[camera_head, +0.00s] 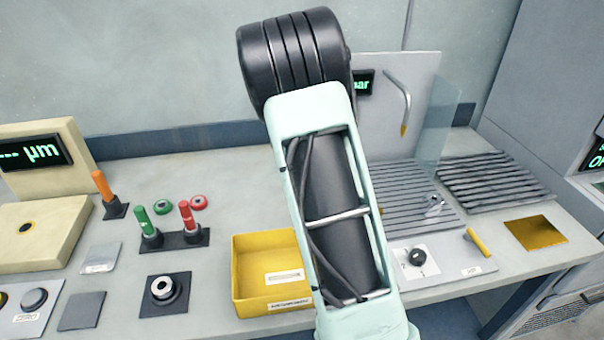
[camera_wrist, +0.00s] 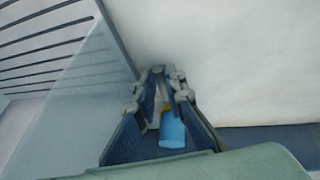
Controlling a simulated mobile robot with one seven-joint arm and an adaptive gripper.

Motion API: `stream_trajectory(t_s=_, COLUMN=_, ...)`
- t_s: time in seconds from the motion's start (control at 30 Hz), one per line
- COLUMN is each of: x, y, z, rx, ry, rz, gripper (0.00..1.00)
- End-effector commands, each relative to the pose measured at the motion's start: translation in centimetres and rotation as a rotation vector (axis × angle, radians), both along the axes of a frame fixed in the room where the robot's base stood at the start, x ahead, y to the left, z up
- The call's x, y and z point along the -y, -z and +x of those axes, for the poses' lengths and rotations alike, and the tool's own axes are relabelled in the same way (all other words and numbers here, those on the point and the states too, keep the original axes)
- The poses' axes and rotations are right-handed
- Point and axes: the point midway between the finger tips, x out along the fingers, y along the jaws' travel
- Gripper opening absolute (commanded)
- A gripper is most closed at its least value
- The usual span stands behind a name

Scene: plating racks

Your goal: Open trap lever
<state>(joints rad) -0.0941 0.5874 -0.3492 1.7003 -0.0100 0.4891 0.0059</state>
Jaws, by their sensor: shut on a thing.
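My gripper (camera_wrist: 166,82) shows in the wrist view, its two dark fingers drawn close together around a blue handle (camera_wrist: 172,130) with a yellow part at its far end. I take this handle to be the trap lever, but most of it is hidden between the fingers. In the head view my own arm fills the middle of the picture. It hides my gripper and the lever there. Whether the lever stands open or shut cannot be seen.
In the head view, a yellow bin (camera_head: 240,297) stands left of my arm. A yellow-handled lever (camera_head: 478,242) sits at the right front.

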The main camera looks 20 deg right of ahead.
Motion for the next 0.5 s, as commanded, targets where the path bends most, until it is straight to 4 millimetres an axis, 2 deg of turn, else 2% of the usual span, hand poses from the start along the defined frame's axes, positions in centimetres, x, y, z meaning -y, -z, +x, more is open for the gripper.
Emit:
stream_trajectory(t_s=0.47, x=0.22, y=-0.06, z=-0.04, rx=0.0, ry=-0.015, rz=-0.002, gripper=0.0)
stream_trajectory(t_s=0.5, x=0.22, y=-0.05, z=-0.04, rx=0.0, ry=-0.014, rz=-0.001, gripper=0.12)
